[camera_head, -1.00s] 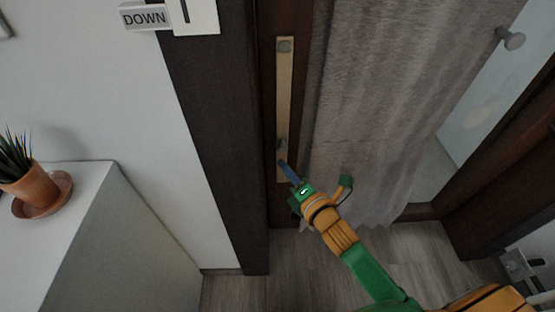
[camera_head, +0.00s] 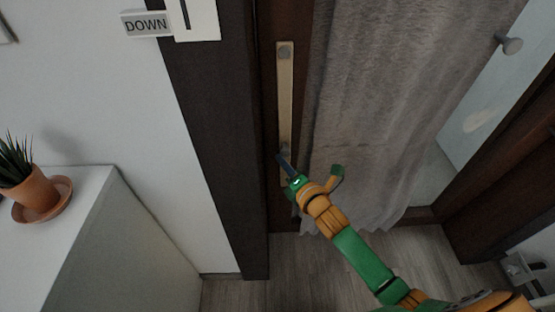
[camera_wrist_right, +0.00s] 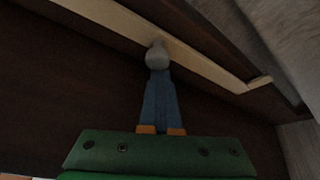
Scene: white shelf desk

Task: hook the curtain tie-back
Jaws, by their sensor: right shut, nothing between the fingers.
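A grey-beige curtain (camera_head: 365,100) hangs over the dark door. A long beige strip (camera_head: 285,90) runs down the dark wood left of the curtain, with a grey knob near its top and another low on it. I cannot tell whether this strip is the tie-back. A grey peg (camera_head: 510,44) sticks out at the right. My right gripper (camera_head: 283,160) is at the strip's low end, its blue fingers shut and empty. In the right wrist view the fingertips (camera_wrist_right: 158,75) meet or nearly meet the grey knob (camera_wrist_right: 157,54) by the beige strip (camera_wrist_right: 120,18); contact is unclear.
A dark post (camera_head: 215,130) stands left of the strip. A potted plant (camera_head: 32,190) sits on a white cabinet (camera_head: 95,215) at the left. A DOWN sign (camera_head: 146,24) is on the wall above. Grey wooden floor (camera_head: 250,292) shows below.

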